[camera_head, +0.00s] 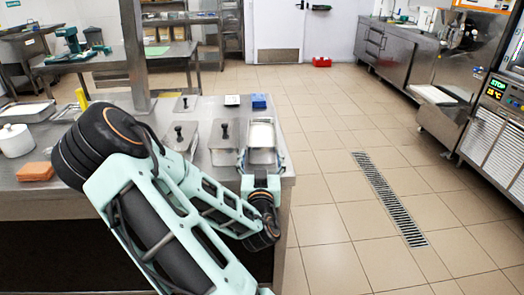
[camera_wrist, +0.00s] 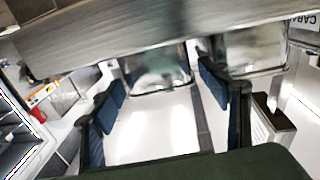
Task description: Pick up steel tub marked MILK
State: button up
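A steel tub (camera_head: 262,157) with white contents stands at the right end of the steel table in the head view. No MILK marking can be read on it. My gripper (camera_head: 262,160) is at the tub's near end, with a finger to each side. In the wrist view my gripper (camera_wrist: 160,98) has its blue-padded fingers spread wide. White contents (camera_wrist: 155,130) and a shiny steel wall (camera_wrist: 157,68) show between them. A gap shows beside the right finger; contact on the left cannot be told.
Lidded steel tubs with black knobs (camera_head: 224,142) (camera_head: 180,140) stand just left. A partly cut-off label (camera_wrist: 304,20) reading "CARA" shows in the wrist view. A blue box (camera_head: 259,101) lies behind. An orange block (camera_head: 35,171) and white pot (camera_head: 15,141) are far left. Floor right is clear.

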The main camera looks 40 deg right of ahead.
aim_at(262, 152)
jog(key=b, duration=0.2)
jog(key=shift+w+d+f+b, duration=0.25)
jog(key=shift+d+b, duration=0.05)
jog(key=shift+b, duration=0.05)
jog(key=shift+r+x, duration=0.15)
jog(key=shift+x, duration=0.7)
jog(key=shift+r+x, duration=0.1)
jog(key=shift+x, duration=0.7)
jog(key=x, duration=0.5)
jog(key=shift+s, duration=0.1)
jog(key=shift+c, duration=0.4)
jog(key=c, duration=1.5)
jog(key=shift+c, duration=0.8)
jog(key=shift+r, duration=0.1)
